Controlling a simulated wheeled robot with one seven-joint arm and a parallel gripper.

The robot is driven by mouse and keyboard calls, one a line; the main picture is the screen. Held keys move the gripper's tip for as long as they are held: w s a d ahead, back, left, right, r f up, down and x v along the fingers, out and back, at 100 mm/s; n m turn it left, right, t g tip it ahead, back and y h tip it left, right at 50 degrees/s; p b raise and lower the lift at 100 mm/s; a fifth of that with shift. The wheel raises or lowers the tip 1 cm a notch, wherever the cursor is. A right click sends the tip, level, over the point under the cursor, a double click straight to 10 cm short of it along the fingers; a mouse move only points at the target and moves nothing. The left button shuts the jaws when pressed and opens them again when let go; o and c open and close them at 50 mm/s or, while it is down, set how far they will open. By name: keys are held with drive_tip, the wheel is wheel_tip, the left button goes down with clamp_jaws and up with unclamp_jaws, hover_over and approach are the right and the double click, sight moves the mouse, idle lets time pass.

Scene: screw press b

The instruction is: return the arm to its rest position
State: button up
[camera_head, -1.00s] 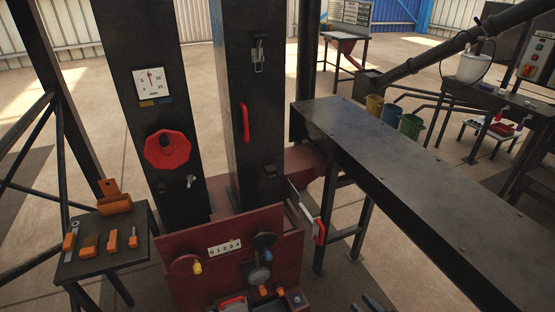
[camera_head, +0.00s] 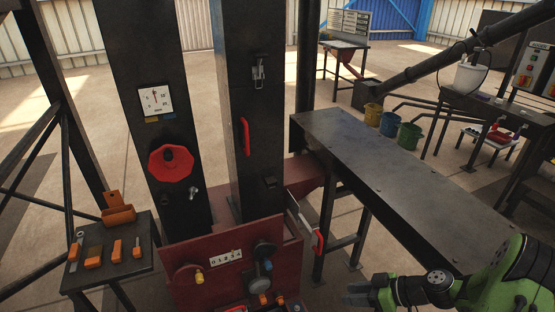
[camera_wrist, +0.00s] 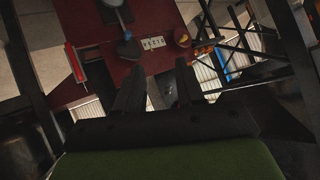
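My green and black arm (camera_head: 500,275) reaches in from the bottom right corner of the head view. My gripper (camera_head: 352,293) points left, in front of the long dark table and to the right of the red press panel. In the wrist view my gripper (camera_wrist: 158,90) shows two dark fingers standing apart with nothing between them. The red press panel (camera_head: 220,268) carries a number plate, knobs and a dark round handle (camera_head: 264,250). The panel also shows upside down in the wrist view (camera_wrist: 100,25). No touch between gripper and press is visible.
The long dark table (camera_head: 400,190) runs behind my arm. A red-handled lever (camera_head: 318,241) sticks out beside the press. A small tool table (camera_head: 145,262) with orange-handled tools stands at left. Several buckets (camera_head: 389,124) stand beyond the table. Dark posts rise behind the panel.

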drive_tip(key=s+a+r+m+g+h+p, duration=0.1)
drive_tip(key=s+a+r+m+h+p, duration=0.2)
drive_tip(key=r, duration=0.7)
drive_tip(key=s+a+r+g+h+p, duration=0.15)
drive_tip(key=s+r+h, duration=0.25)
drive_tip(key=r, duration=0.6)
drive_tip(key=s+r+m+t+h+p, duration=0.1)
drive_tip(key=s+r+m+t+h, duration=0.2)
drive_tip(key=s+r+m, duration=0.4)
drive_tip(key=s+r+t, duration=0.1)
drive_tip(key=s+r, duration=0.3)
drive_tip(key=s, duration=0.2)
drive_tip(key=shift+a+p, duration=0.2)
drive_tip(key=shift+p, duration=0.2)
